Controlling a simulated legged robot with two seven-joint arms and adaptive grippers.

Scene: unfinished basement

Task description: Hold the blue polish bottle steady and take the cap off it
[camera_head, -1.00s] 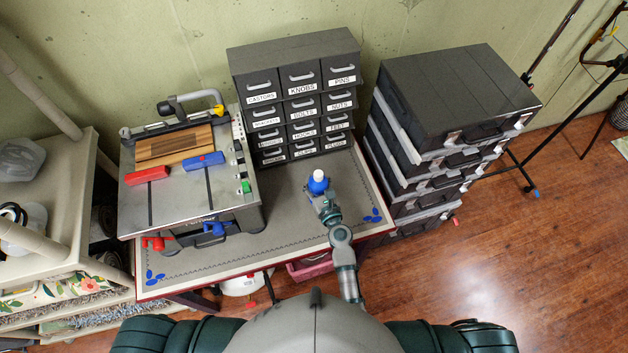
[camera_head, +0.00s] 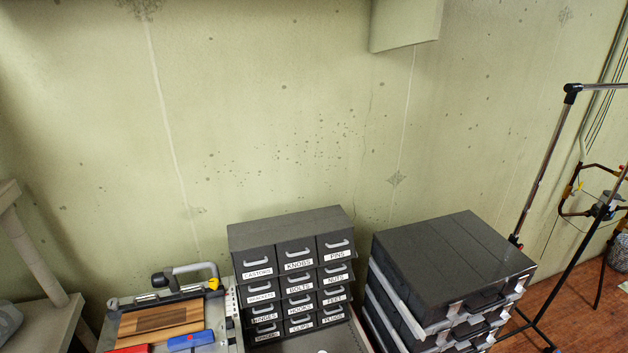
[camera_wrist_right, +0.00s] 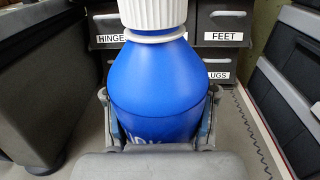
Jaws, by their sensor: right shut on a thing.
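The blue polish bottle (camera_wrist_right: 158,78) fills the middle of the right wrist view, upright, with part of its white lettering showing low on its body. Its ribbed white cap (camera_wrist_right: 152,14) is on the neck, above a white ring; the cap's top is cut off by the frame. My right gripper (camera_wrist_right: 160,112) is shut on the bottle, one finger at each side of its lower body. The bottle's base is hidden. In the head view the bottle and right gripper are below the frame, except perhaps a tiny white spot at the bottom edge. My left gripper is in neither current view.
A dark cabinet of labelled drawers (camera_head: 296,262) stands behind the bottle. Stacked dark cases (camera_head: 452,262) stand to its right, and a bench machine with a wooden board (camera_head: 160,322) to its left. Grey worktop (camera_wrist_right: 240,125) shows free right of the bottle.

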